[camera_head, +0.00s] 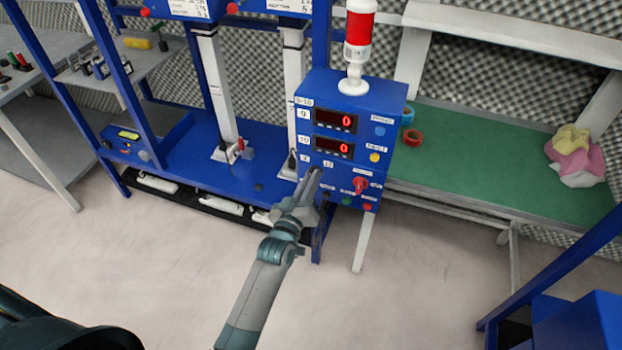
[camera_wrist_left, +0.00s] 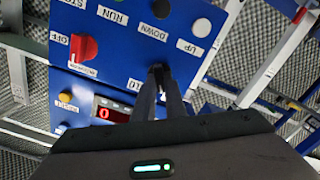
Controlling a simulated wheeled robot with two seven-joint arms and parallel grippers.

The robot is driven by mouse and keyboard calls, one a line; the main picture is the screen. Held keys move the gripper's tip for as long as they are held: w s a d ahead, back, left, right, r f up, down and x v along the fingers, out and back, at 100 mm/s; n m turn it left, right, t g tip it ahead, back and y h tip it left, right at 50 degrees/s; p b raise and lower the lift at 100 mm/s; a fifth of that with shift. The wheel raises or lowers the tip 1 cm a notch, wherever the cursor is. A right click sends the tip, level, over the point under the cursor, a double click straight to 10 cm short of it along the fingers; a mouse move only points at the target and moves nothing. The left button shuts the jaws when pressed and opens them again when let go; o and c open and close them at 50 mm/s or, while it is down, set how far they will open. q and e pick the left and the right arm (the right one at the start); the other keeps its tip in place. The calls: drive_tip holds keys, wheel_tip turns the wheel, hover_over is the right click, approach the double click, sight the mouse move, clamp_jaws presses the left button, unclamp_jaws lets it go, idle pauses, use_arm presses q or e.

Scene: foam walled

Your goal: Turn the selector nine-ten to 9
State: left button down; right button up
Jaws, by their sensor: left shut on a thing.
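The blue control box (camera_head: 345,92) stands at the centre of the head view, with two red-lit displays, each reading 0. Small labels 9 and 10 sit at the lower left of its panel. My left gripper (camera_head: 314,187) reaches that spot from below. In the left wrist view its fingers (camera_wrist_left: 162,80) are closed on a small dark knob on the blue panel, apparently selector nine-ten. The fingers cover most of the knob, so I cannot tell which way it points. My right gripper is not in view.
A red rotary switch (camera_head: 360,185) sits right of the gripper; it also shows in the left wrist view (camera_wrist_left: 84,47). Push buttons are close by, including a black one (camera_wrist_left: 161,8). A red and white lamp (camera_head: 358,40) tops the box. A green bench (camera_head: 480,165) stands right.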

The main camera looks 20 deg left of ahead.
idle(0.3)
use_arm(q)
drive_tip(key=c, duration=1.8)
unclamp_jaws()
drive_tip(key=shift+s, duration=0.1)
